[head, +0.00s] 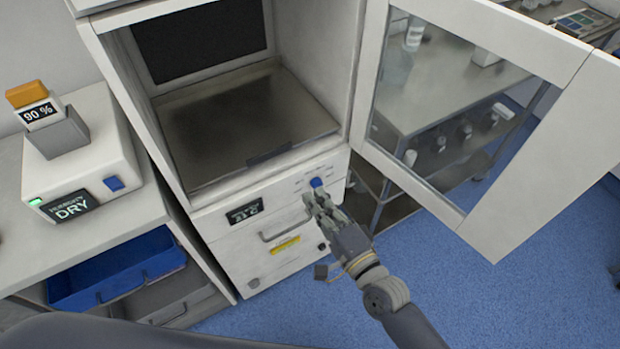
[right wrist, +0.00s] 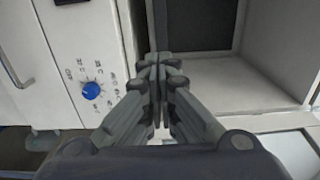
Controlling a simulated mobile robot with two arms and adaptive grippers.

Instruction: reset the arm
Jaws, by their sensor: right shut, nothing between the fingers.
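My right gripper (head: 318,203) is in front of the lower front panel of a white cabinet (head: 275,235), close to a blue knob (head: 316,183). In the right wrist view the gripper (right wrist: 158,65) is shut with its fingers together and nothing between them. The blue knob (right wrist: 91,90) shows there to the left of the fingers, apart from them, with a printed scale around it. My left gripper is not in view.
The cabinet's glass door (head: 440,110) stands wide open to the right. Its chamber (head: 240,125) looks empty. At left a white device (head: 80,165) with a "DRY" display sits on a counter above a blue bin (head: 115,270). Blue floor (head: 440,280) is clear at lower right.

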